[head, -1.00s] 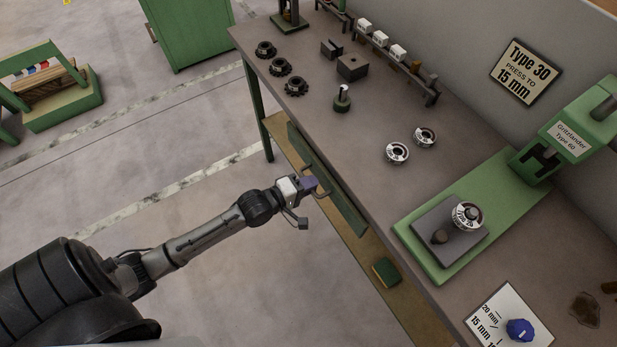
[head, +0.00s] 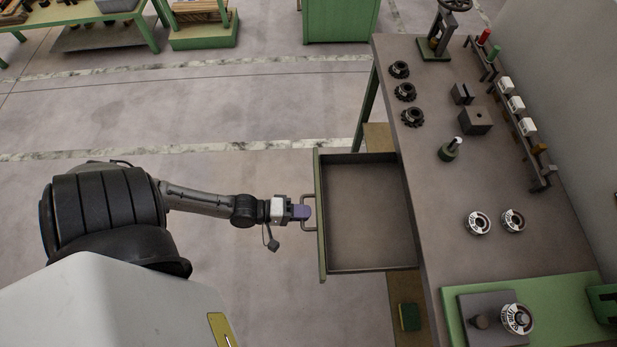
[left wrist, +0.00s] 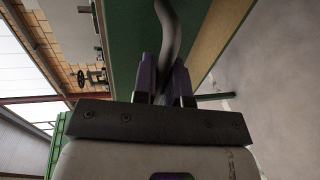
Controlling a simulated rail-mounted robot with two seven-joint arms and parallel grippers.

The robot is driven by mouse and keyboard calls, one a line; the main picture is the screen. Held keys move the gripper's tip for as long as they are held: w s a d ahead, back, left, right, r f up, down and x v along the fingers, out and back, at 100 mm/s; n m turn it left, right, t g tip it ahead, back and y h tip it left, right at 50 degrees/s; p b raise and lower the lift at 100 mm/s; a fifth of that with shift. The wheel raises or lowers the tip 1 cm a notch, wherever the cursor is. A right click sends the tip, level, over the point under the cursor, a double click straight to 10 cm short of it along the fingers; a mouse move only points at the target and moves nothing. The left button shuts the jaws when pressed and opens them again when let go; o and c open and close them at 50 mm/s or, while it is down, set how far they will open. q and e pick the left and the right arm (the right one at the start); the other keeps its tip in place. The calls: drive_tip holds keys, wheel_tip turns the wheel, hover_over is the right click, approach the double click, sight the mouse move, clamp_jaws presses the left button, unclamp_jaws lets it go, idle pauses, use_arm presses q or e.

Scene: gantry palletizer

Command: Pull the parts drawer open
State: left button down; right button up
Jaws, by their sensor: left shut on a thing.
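The parts drawer (head: 362,267) stands well out from the workbench in the head view, and its inside looks empty. Its green front (head: 319,250) faces my left arm and carries a bar handle (head: 313,228). My left gripper (head: 304,212) is shut on this handle. In the left wrist view the purple fingers (left wrist: 165,85) close on both sides of the grey handle bar (left wrist: 176,35), with the green drawer front behind. My right gripper is in neither view.
The workbench top (head: 440,190) holds dark gear parts (head: 405,91), dark blocks (head: 475,122), two marked rings (head: 477,222) and a green press base (head: 560,300). A green box (head: 409,317) lies on the lower shelf. The floor left of the drawer is clear.

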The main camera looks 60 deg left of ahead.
use_arm(q)
drive_tip(key=shift+s+a, duration=0.15)
drive_tip(key=shift+s, duration=0.05)
drive_tip(key=c, duration=1.2)
unclamp_jaws()
drive_tip(key=p+v, duration=0.2)
drive_tip(key=v, duration=1.1)
drive_tip(key=shift+s+a, duration=0.15)
drive_tip(key=shift+s, duration=0.2)
